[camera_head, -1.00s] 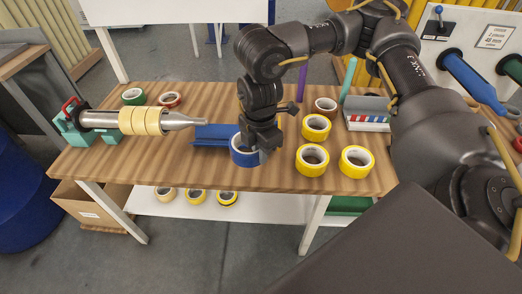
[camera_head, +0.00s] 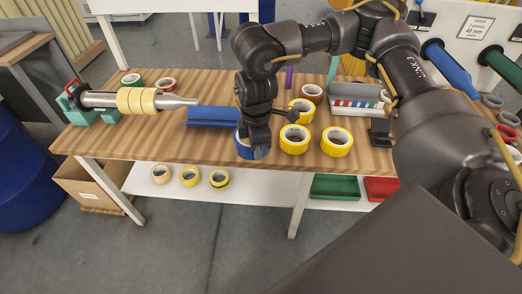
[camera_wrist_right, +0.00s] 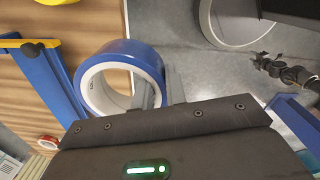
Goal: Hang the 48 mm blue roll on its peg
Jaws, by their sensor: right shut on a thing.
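My right gripper (camera_head: 256,143) is shut on the blue roll (camera_head: 246,152), at the front edge of the table. In the right wrist view, the fingers (camera_wrist_right: 158,92) grip one side of the blue roll's wall (camera_wrist_right: 128,50), and its white core opening shows. The roll overlaps the table's edge there; I cannot tell whether it touches the table. A blue peg (camera_head: 448,68) sticks out from a white panel at the upper right, below a sign reading 48 mm. My left gripper is not visible in the head view.
Yellow rolls (camera_head: 337,141) stand right of the gripper. A blue tray (camera_head: 212,117) lies to its left. A metal spindle with tan rolls (camera_head: 137,101) is at the table's left. A green peg (camera_head: 497,66) is beside the blue one. Grey floor lies in front.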

